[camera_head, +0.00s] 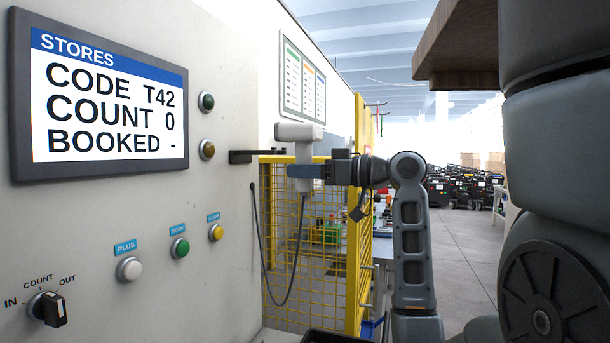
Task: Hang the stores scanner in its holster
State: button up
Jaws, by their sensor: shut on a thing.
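The stores scanner (299,133) is a pale grey hand scanner with its head at the top and its handle hanging down. My gripper (303,171) is shut on the handle and holds the scanner upright in the air, in front of the yellow mesh fence. A dark cable (289,290) loops from the foot of the handle up to the panel. A black bracket (252,156), which looks like the holster, sticks out from the panel just left of the scanner. The scanner appears apart from it in this view, but depth is hard to judge.
The pale panel (110,225) carries a STORES screen (110,105) reading CODE T42, COUNT 0, BOOKED -. Lamps, several push buttons and a rotary switch (47,309) sit on it. The yellow fence (358,215) stands close behind the scanner. Open floor (465,260) lies to the right.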

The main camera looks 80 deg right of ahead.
jog(key=w+d, duration=0.8)
jog(key=w, duration=0.4)
jog(key=shift+f, duration=0.2)
dwell(0.6)
jog(key=shift+f+b, duration=0.1)
jog(key=shift+b, duration=0.35)
dwell(0.7)
jog(key=shift+f+b, duration=0.4)
jog(key=shift+f, duration=0.1)
jog(key=o, duration=1.1)
jog(key=shift+o, duration=0.2)
jog(key=s+b, duration=0.1)
jog(key=s, duration=0.6)
jog(key=shift+s+a+b, duration=0.35)
jog(key=shift+a+b, duration=0.05)
jog(key=shift+a, duration=0.05)
